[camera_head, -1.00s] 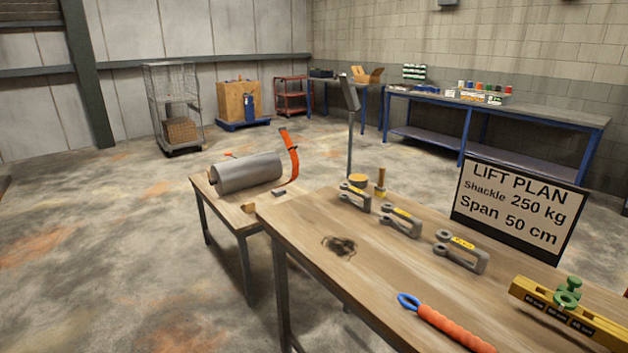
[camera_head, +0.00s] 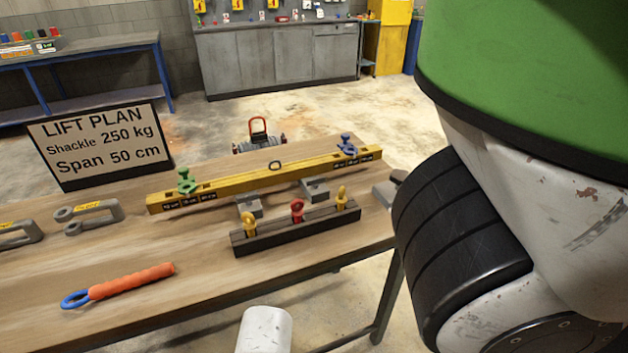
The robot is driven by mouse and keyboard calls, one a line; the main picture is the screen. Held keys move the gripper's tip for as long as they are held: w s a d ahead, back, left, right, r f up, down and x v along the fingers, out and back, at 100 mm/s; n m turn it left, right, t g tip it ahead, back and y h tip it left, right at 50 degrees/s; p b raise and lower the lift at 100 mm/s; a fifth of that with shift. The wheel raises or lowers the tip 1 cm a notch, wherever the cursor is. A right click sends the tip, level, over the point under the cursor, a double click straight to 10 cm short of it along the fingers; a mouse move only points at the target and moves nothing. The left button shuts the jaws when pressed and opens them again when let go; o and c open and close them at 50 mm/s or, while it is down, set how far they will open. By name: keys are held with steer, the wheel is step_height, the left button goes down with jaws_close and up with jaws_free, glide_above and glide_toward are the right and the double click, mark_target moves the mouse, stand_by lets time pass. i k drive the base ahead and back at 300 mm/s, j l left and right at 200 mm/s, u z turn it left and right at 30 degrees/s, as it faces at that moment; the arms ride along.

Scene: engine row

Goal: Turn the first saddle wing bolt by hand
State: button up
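A long yellow spreader beam (camera_head: 270,177) lies across the wooden table on grey blocks, with size labels near both ends. A green saddle with a wing-shaped top (camera_head: 187,183) sits near its left end. A blue one (camera_head: 346,147) sits near its right end. I cannot tell from the picture which is the first saddle. Both stand upright on the beam, and nothing touches them. My arm fills the right side of the view, but my gripper is not in view.
A lift plan sign (camera_head: 99,145) stands at the table's back left. In front of the beam is a dark rack (camera_head: 296,229) with yellow and red eye bolts. An orange-handled tool (camera_head: 131,281) and grey shackles (camera_head: 88,216) lie left. Bare tabletop shows between tool and rack.

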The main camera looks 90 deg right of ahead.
mark_target(315, 183)
steer(key=k+l, duration=1)
steer(key=k, duration=0.05)
